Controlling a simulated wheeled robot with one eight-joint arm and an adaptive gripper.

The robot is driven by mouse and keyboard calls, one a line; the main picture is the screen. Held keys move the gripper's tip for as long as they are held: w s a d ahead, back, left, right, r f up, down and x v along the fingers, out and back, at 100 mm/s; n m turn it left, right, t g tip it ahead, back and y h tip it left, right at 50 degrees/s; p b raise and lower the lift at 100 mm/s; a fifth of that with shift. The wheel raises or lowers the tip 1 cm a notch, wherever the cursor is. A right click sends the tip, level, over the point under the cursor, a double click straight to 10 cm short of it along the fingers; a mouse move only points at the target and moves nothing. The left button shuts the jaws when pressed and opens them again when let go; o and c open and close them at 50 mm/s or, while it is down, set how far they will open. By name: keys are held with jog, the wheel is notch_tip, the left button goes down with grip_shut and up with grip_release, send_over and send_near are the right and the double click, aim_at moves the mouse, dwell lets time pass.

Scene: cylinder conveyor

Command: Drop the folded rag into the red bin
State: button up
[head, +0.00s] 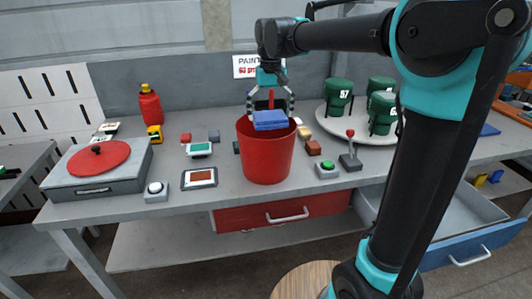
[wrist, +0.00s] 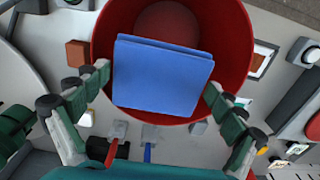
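The folded rag (head: 270,120) is a flat blue stack at the mouth of the red bin (head: 266,158), partly above its rim. My gripper (head: 270,108) is above the bin, pointing down, with its fingers at the two sides of the rag. In the wrist view the rag (wrist: 162,75) lies between my gripper's fingertips (wrist: 158,82), which appear to touch its left and right edges. The bin (wrist: 238,50) surrounds the rag in that view. The part of the bin's floor that shows looks bare; the rag hides the rest.
The bin stands at the front of a grey table (head: 225,190). A turntable with a red disc (head: 98,159) is at left, a red bottle (head: 150,105) at back left. A joystick (head: 350,155) stands nearer. A blue drawer (head: 470,247) is open.

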dwell(0.3)
notch_tip(320, 180, up, 12)
dwell(0.5)
